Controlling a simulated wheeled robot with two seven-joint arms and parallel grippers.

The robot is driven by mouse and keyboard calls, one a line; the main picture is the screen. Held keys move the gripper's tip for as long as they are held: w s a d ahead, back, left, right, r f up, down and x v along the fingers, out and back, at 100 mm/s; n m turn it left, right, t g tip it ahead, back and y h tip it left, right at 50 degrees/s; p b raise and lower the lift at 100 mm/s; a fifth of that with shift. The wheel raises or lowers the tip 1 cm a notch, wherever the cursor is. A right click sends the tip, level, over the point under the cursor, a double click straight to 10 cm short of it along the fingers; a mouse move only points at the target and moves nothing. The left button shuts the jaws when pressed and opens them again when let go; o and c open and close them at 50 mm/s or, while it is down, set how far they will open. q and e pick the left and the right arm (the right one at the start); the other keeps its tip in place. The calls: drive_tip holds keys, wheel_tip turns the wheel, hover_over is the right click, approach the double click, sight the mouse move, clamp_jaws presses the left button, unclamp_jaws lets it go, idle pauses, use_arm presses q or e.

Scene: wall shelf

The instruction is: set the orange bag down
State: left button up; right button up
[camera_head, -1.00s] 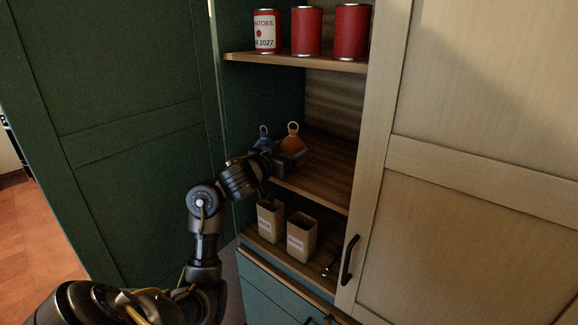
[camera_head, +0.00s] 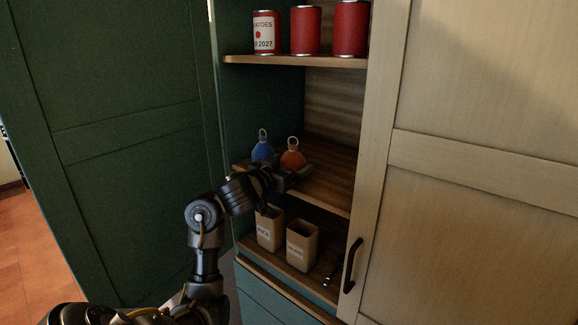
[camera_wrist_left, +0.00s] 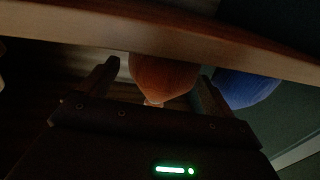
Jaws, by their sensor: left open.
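The orange bag (camera_head: 293,160) with a ring on top appears to rest upright on the middle shelf (camera_head: 326,187), near its front edge. It also shows in the left wrist view (camera_wrist_left: 163,76), between the finger tips. My left gripper (camera_head: 292,178) is open at the front edge of that shelf, just below and in front of the bag. In the left wrist view its two fingers (camera_wrist_left: 158,88) stand apart, one on each side of the bag. The bag's base is partly hidden by the gripper in the head view. My right gripper is not in view.
A blue bag (camera_head: 262,150) stands close on the left of the orange bag. Red cans (camera_head: 305,31) stand on the upper shelf. Two beige cartons (camera_head: 302,246) stand on the lower shelf. The middle shelf is clear to the right. A cream door (camera_head: 480,160) borders the right side.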

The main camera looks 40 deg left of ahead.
use_arm(q)
drive_tip(key=shift+r, duration=0.15)
drive_tip(key=shift+s, duration=0.3)
drive_tip(key=s+d+p, duration=0.1)
drive_tip(key=s+p, duration=0.2)
drive_tip(key=s, duration=0.8)
drive_tip(key=shift+s+p, duration=0.2)
drive_tip(key=shift+p, duration=0.2)
drive_tip(key=shift+d, duration=0.1)
